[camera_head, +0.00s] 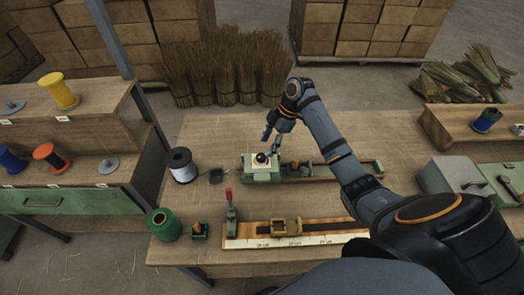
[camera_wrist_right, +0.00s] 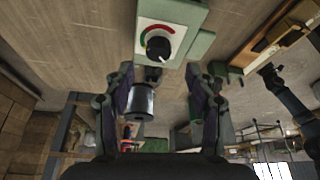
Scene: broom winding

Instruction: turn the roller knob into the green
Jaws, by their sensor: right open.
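The roller knob (camera_head: 261,159) is black and round. It sits on a white dial plate on a green block (camera_head: 262,176) at the left end of the rear roller fixture. In the right wrist view the knob (camera_wrist_right: 158,46) has a red and green arc (camera_wrist_right: 154,28) along its far side. Its white pointer mark faces the lower right, away from the arc. My right gripper (camera_head: 272,137) is open and empty just behind and above the knob. In the right wrist view its fingers (camera_wrist_right: 165,88) are spread apart, not touching the knob. I do not see my left gripper.
A grey-white spool (camera_head: 181,165) and a green spool (camera_head: 164,225) stand at the bench's left. A red-handled clamp (camera_head: 231,212) and a scale board (camera_head: 290,236) lie in front. A grey box (camera_head: 450,174) stands right. Bare bench lies behind the spool.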

